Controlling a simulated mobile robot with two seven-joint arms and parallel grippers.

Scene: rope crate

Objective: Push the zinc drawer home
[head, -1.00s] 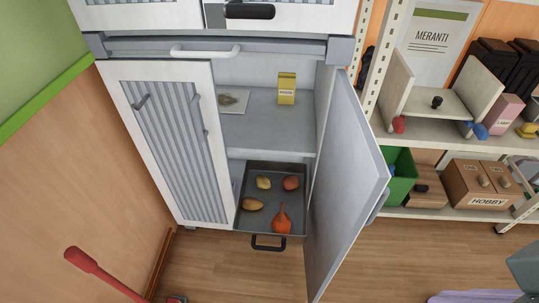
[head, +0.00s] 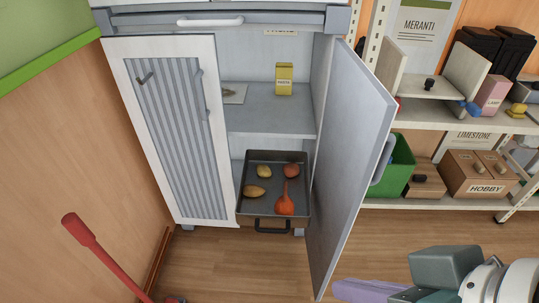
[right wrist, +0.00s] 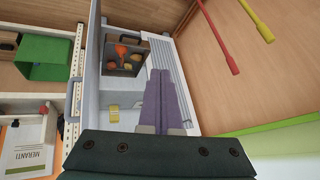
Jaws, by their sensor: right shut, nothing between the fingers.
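The zinc drawer (head: 244,213) is a dark grey metal tray low in the cabinet, standing out past its front with a black handle (head: 272,227) facing me. Several vegetables lie in it, among them an orange gourd-like one (head: 285,203). The drawer also shows in the right wrist view (right wrist: 137,50), beyond the fingers. My right gripper (head: 340,288) has purple fingers, shut and empty. It is at the lower right of the head view, apart from the drawer and right of the open door. The right wrist view shows its fingers (right wrist: 160,74) closed together. My left gripper is out of view.
The open cabinet door (head: 352,160) stands between the drawer and my right gripper. The left door (head: 170,130) is shut. A yellow box (head: 284,79) stands on the shelf above. Shelving with a green bin (head: 400,170) is at right. A red-handled tool (head: 85,235) leans at left.

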